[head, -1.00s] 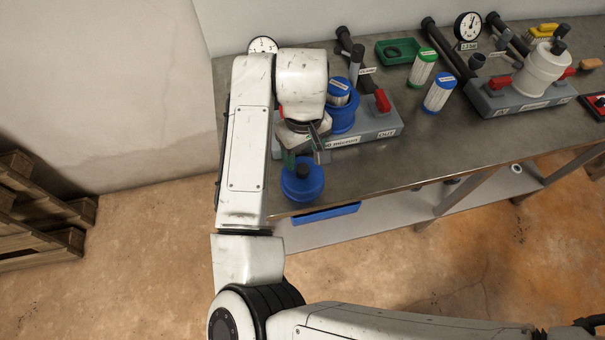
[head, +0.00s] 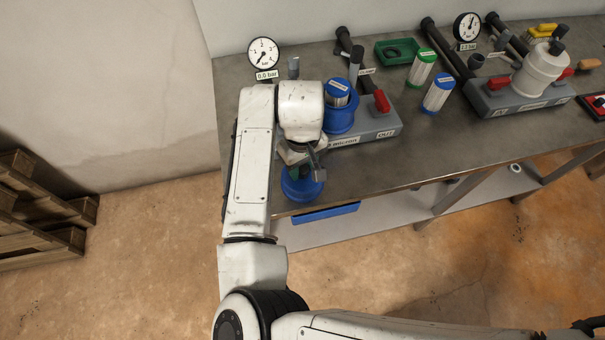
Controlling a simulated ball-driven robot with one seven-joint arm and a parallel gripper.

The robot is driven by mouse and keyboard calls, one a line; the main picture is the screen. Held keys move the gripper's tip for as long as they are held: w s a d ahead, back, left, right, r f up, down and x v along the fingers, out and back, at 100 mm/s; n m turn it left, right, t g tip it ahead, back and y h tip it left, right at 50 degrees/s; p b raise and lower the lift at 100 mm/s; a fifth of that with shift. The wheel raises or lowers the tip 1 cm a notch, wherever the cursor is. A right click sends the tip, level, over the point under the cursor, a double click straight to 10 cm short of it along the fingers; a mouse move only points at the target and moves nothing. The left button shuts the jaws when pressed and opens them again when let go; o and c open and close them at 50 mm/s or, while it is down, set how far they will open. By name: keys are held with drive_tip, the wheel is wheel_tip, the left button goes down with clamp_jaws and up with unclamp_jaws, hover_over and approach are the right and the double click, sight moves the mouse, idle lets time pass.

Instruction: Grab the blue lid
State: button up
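The blue lid (head: 301,190), a round blue cap, lies at the near left edge of the bench. My gripper (head: 305,173) is right above it, pointing down, and covers its top and black knob. The two fingers look apart, one on the left and one on the right over the lid. I cannot tell whether they touch the knob. Behind my gripper stands a blue filter housing (head: 341,118) without a cover, with a blue-topped cartridge (head: 338,92) in it, on a grey manifold block (head: 382,128).
A pressure gauge (head: 263,52) reading 0.0 bar stands behind my arm. A red valve handle (head: 381,101), a green-capped cartridge (head: 421,68), another blue-capped cartridge (head: 437,93) and a green tray (head: 385,49) are to the right. The bench front right of the lid is clear.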

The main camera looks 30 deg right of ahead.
clamp_jaws()
drive_tip(key=shift+r, duration=0.1)
idle(0.4)
